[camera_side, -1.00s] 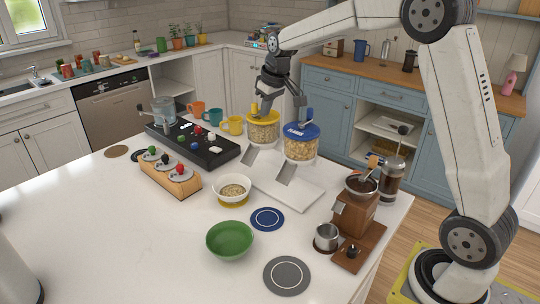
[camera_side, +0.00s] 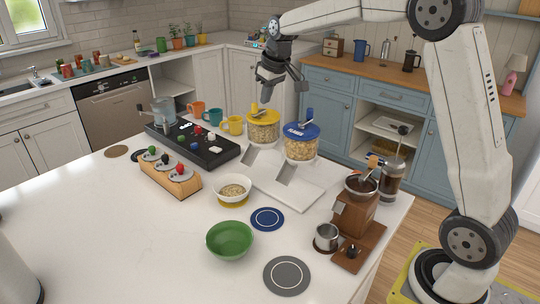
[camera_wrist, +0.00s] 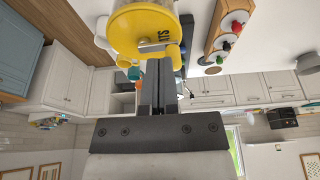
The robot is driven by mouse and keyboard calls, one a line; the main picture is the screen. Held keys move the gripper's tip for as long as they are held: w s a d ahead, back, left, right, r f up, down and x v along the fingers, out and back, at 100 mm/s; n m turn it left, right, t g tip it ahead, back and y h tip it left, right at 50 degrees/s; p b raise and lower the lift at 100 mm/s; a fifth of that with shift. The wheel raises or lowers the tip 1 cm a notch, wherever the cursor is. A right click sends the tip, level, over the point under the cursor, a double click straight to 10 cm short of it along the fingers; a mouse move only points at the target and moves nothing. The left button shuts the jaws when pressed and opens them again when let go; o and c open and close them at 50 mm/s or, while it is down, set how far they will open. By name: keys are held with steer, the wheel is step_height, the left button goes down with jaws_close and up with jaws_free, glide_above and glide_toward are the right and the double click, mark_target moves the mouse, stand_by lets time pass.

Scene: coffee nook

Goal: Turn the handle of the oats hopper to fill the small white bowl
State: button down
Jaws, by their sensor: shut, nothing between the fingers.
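The oats hopper (camera_side: 263,130) has a yellow lid and a yellow handle (camera_side: 256,108). It stands at the back of the white island, its clear body holding pale flakes. The wrist view shows its yellow lid (camera_wrist: 140,25) upside down, with part of the lettering and a lever across it. The small white bowl (camera_side: 220,193) sits on a yellow coaster in front of the hopper and holds oats. My gripper (camera_wrist: 158,68) is shut and empty.
A blue-lidded hopper (camera_side: 300,146) stands right of the oats hopper on a white base (camera_side: 295,193). A wooden coffee grinder (camera_side: 354,215) is at right, a green bowl (camera_side: 230,240) in front.

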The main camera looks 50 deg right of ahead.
steer(key=shift+r, duration=1.8)
steer(key=shift+f, duration=0.1)
steer(key=s+a+f, duration=0.5)
steer(key=s+f, duration=0.5)
steer(key=s, duration=0.2)
steer(key=s+a+f, duration=0.6)
steer(key=s+f, duration=0.4)
steer(key=s, duration=0.1)
steer(key=shift+s+f+g, duration=0.35)
steer(key=shift+s+g, duration=0.05)
